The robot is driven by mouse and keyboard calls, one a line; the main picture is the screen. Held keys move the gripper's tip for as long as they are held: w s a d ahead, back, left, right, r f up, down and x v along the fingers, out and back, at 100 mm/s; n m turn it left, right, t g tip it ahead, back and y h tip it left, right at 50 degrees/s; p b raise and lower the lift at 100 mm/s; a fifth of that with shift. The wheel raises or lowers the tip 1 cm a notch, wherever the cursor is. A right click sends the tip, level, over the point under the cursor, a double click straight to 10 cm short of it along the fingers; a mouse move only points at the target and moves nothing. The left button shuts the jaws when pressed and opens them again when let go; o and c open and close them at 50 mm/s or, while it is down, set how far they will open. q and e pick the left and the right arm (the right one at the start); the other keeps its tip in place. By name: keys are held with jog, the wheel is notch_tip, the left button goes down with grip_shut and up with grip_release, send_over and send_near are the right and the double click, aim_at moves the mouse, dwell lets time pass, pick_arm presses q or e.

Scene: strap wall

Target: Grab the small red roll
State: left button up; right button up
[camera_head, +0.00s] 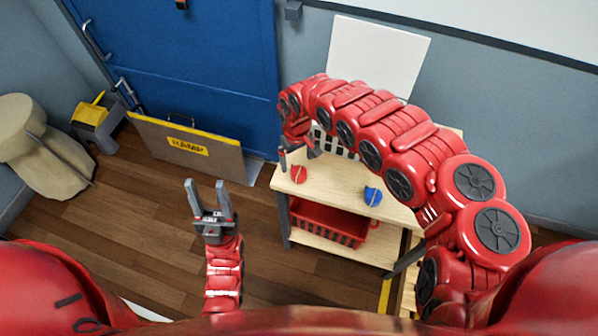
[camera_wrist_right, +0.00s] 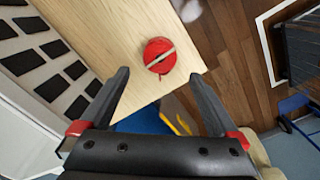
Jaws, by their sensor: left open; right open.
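The small red roll (camera_head: 299,174) lies on the wooden top of a small shelf table (camera_head: 330,197), near its left corner. In the right wrist view the red roll (camera_wrist_right: 159,55) has a pale strap across it and sits ahead of the fingertips, roughly between them. My right gripper (camera_head: 296,153) is open and empty, just above and behind the roll in the head view; its fingers also show in the right wrist view (camera_wrist_right: 157,82). My left gripper (camera_head: 209,186) is open and empty over the floor, left of the table.
A blue roll (camera_head: 373,196) lies right of the red one. A red basket (camera_head: 330,222) stands on the lower shelf. A white slotted panel (camera_head: 335,143) stands at the table's back. A ramp board (camera_head: 190,147) leans by the blue door.

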aim_at(299, 172)
jog(key=shift+s+f, duration=0.25)
jog(key=shift+f, duration=0.25)
jog(key=shift+f+p, duration=0.45)
jog(key=shift+f, duration=0.1)
notch_tip(299, 172, down, 3)
jog(key=shift+s+d+f+p, duration=0.1)
jog(key=shift+p, duration=0.3)
jog(key=shift+d+f, duration=0.15)
jog(key=shift+f, duration=0.35)
jog(key=c, duration=1.4)
